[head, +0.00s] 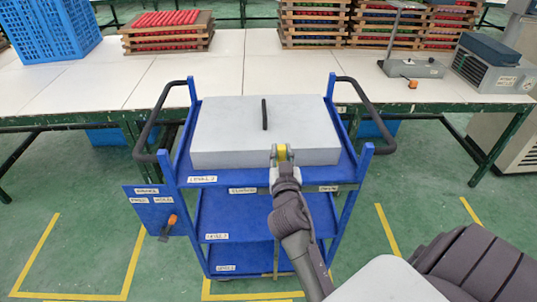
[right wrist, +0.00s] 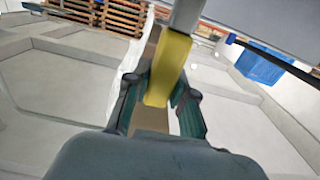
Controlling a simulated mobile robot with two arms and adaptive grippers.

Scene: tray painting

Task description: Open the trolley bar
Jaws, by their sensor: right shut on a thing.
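A blue trolley (head: 255,205) with several shelves and black side handles stands in front of the long table. On its top shelf lies a light grey box (head: 228,130) with a black strip handle. My right gripper (head: 281,155) is at the box's front edge, shut on a small yellow bar (right wrist: 168,70), which shows between the fingers in the right wrist view. In the head view the gripper hides most of the bar. Whether the bar is at its open or closed position I cannot tell. My left gripper is not in view.
A blue panel (head: 150,203) with an orange-handled lever (head: 168,229) sticks out at the trolley's left. The white table (head: 100,85) behind holds a blue crate (head: 48,30), stacked wooden trays (head: 168,40) and a grey device (head: 490,68). Green floor with yellow lines lies free on both sides.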

